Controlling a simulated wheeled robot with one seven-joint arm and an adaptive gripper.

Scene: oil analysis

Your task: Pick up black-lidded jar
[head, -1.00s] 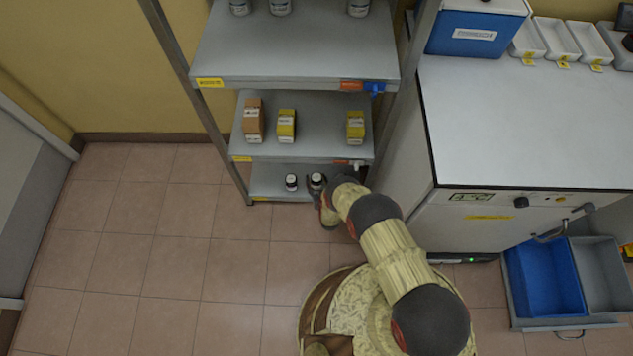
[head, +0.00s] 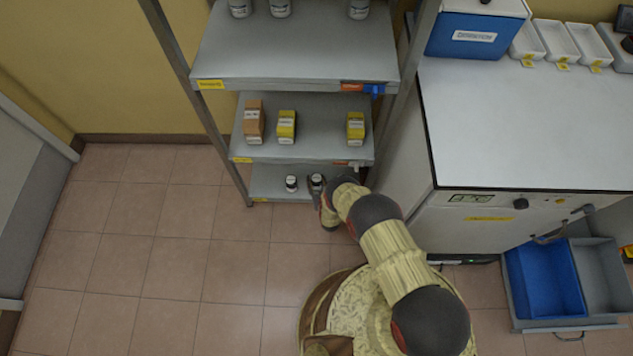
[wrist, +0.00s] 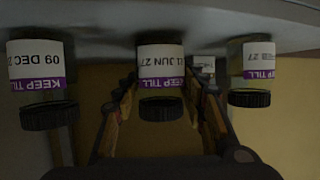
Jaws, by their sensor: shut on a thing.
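A black-lidded jar (wrist: 161,80) with a white and purple label reading "KEEP TILL" is in the middle of the wrist view, which shows it upside down. My gripper (wrist: 160,92) has one finger on each side of this jar and is shut on it. In the head view the held jar (head: 317,181) is at the lowest shelf, with my gripper (head: 322,194) at its front right. Another (wrist: 250,72) is to the right in the wrist view.
The lowest shelf (head: 265,184) sits under a middle shelf (head: 320,151) carrying small boxes, so headroom is limited. A rack post (head: 238,180) stands at the left. A white cabinet (head: 465,230) is close on the right. The tiled floor (head: 170,240) at left is clear.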

